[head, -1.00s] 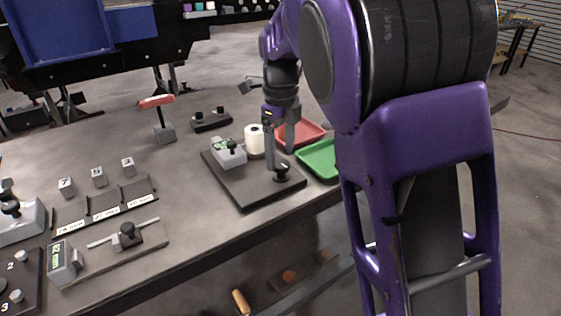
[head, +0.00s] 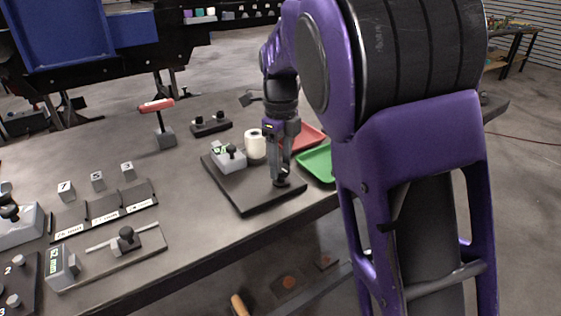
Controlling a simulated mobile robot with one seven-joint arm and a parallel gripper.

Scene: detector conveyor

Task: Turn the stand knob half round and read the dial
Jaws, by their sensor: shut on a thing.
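The stand is a dark flat base (head: 252,198) near the front edge of the table. Its black knob (head: 281,182) sits at the right front of the base. My gripper (head: 280,176) points down at the knob, its fingers shut on it and partly hiding it.
A red tray (head: 310,135) and a green tray (head: 316,163) lie just behind and right of my gripper. A red-handled lever (head: 158,118) and a two-knob block (head: 210,124) stand further back. Several numbered blocks and a slider fixture (head: 127,240) are at left.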

